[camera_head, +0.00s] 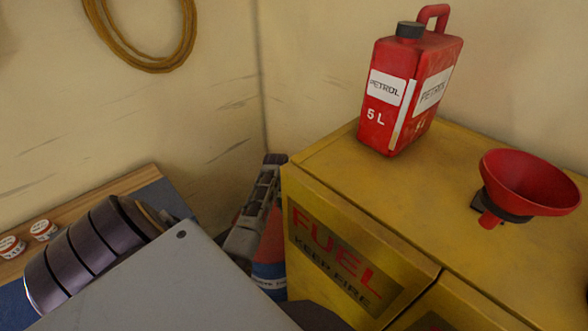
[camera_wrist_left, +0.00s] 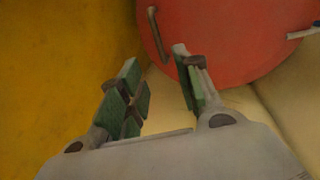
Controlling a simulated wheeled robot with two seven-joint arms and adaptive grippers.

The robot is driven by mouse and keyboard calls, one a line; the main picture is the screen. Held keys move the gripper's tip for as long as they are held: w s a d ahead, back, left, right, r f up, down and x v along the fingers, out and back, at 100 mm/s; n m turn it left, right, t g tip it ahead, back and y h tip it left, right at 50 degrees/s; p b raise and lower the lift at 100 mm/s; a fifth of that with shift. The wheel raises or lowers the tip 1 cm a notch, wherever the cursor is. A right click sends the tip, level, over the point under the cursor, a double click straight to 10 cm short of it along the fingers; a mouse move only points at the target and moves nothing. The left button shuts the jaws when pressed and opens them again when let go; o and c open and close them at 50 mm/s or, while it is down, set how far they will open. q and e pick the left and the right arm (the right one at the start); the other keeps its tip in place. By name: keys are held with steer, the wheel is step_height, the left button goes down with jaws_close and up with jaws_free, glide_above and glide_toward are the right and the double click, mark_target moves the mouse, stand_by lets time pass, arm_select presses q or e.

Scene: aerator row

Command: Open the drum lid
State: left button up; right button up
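The round red lid (camera_wrist_left: 235,40) fills the top of the left wrist view, with a dark bar handle (camera_wrist_left: 154,36) near its left edge. My left gripper (camera_wrist_left: 158,72) is open and empty, its fingers pointing at the lid just below the handle. The right finger overlaps the lid in the picture; I cannot tell whether it touches. In the head view my left gripper (camera_head: 271,170) is beside the yellow cabinet and partly hides a red and blue drum (camera_head: 268,271) low in the corner. The lid's seating is not clear. My right gripper is not in view.
The yellow fuel cabinet (camera_head: 350,240) stands close on the right. A red petrol can (camera_head: 410,90) and a red funnel (camera_head: 530,182) are on top. At left is a bench (camera_head: 95,192) with small jars (camera_head: 43,229). Walls meet behind the drum, so room is narrow.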

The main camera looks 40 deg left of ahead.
arm_select(q)
steer(key=shift+w+d+f+b, duration=0.15)
steer(key=shift+d+f, duration=0.2)
steer(key=shift+f, duration=1.6)
steer(key=shift+w+d+f+b, duration=0.1)
steer(key=shift+d+f, duration=0.3)
steer(key=shift+f, duration=1.5)
steer(key=shift+w+d+f+b, duration=0.15)
steer(key=shift+d+f, duration=0.2)
steer(key=shift+f, duration=1.6)
steer(key=shift+c, duration=0.4)
jaws_close()
